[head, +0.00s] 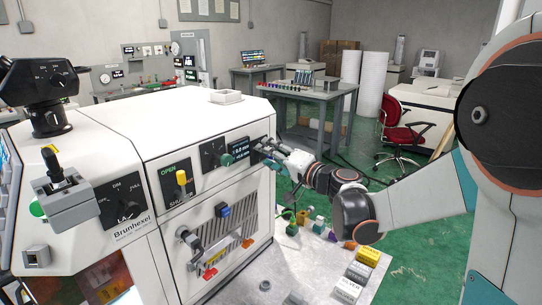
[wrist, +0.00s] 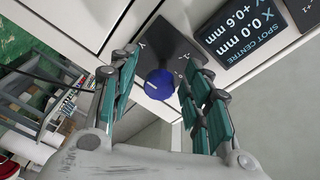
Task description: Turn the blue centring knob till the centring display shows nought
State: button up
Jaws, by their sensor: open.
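The blue centring knob (wrist: 160,84) sits on a dark plate marked with Y in the wrist view. My gripper (wrist: 161,68) is open, with one green-padded finger on each side of the knob and visible gaps between. The centring display (wrist: 240,32) is to the right of the knob, upside down in this view, and reads X 0.0 mm and +0.6 mm. In the head view my gripper (head: 269,152) is at the right end of the machine's front panel and hides the knob; the lit display (head: 239,149) shows left of it.
The white machine (head: 200,120) carries a green knob (head: 226,160), a yellow lever (head: 182,180) and a vented front with handles. A pale bench with several coloured items is below my arm. A red chair (head: 405,132) stands on the green floor behind.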

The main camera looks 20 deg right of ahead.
jog(key=shift+c, duration=0.3)
grip_shut()
jog(key=m+p, duration=0.1)
jog(key=m, duration=0.1)
jog(key=shift+m, duration=0.4)
jog(key=shift+m+g+p, duration=0.5)
jog(key=shift+m+p, duration=0.15)
jog(key=shift+m, duration=1.25)
